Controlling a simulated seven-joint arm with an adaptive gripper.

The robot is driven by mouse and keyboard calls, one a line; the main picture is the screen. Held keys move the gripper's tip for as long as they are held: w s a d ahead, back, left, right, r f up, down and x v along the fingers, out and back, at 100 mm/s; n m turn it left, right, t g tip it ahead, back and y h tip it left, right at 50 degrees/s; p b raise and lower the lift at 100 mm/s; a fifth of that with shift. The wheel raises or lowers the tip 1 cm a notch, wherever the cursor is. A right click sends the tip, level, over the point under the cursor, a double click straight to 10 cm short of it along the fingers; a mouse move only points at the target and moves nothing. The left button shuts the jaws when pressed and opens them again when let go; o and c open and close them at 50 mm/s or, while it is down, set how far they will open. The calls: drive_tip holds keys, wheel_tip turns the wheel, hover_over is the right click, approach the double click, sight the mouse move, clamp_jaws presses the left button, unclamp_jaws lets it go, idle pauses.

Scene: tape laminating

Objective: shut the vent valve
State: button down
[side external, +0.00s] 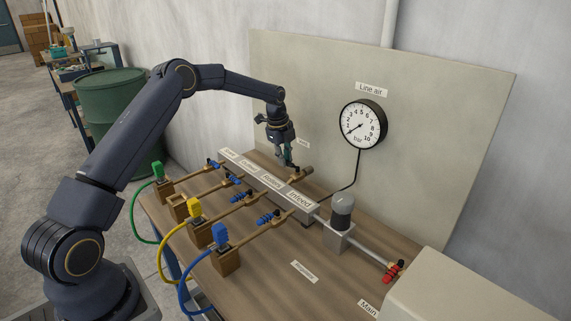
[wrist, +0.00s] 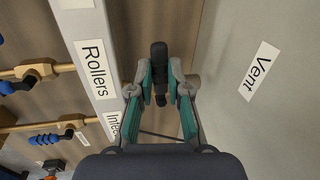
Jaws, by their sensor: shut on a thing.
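The vent valve's black handle (wrist: 158,62) is between the teal fingers of my gripper (wrist: 160,82) in the wrist view, and the fingers are shut on it. The Vent label (wrist: 259,71) is on the panel to the right. In the side external view my gripper (side external: 289,160) points down at the brass fitting (side external: 301,176) behind the manifold, beside the back panel. The fingers hide most of the handle there. How far the handle is turned cannot be told clearly.
The labelled manifold (side external: 264,182) runs in front of my gripper, with several blue-handled valves (side external: 267,219) on its near side. A Line air gauge (side external: 363,125) hangs on the back panel (side external: 430,120), its needle near the low end. A red-handled valve (side external: 394,271) is at the right.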

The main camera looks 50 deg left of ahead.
drive_tip(key=shift+w+m, duration=0.25)
drive_tip(key=shift+m, duration=0.25)
drive_tip(key=c, duration=1.1)
unclamp_jaws()
drive_tip(key=r, duration=0.4)
drive_tip(key=s+r, duration=0.1)
drive_tip(key=r, duration=0.3)
drive_tip(key=s+r, duration=0.1)
drive_tip(key=r, duration=0.3)
drive_tip(key=shift+s, duration=0.2)
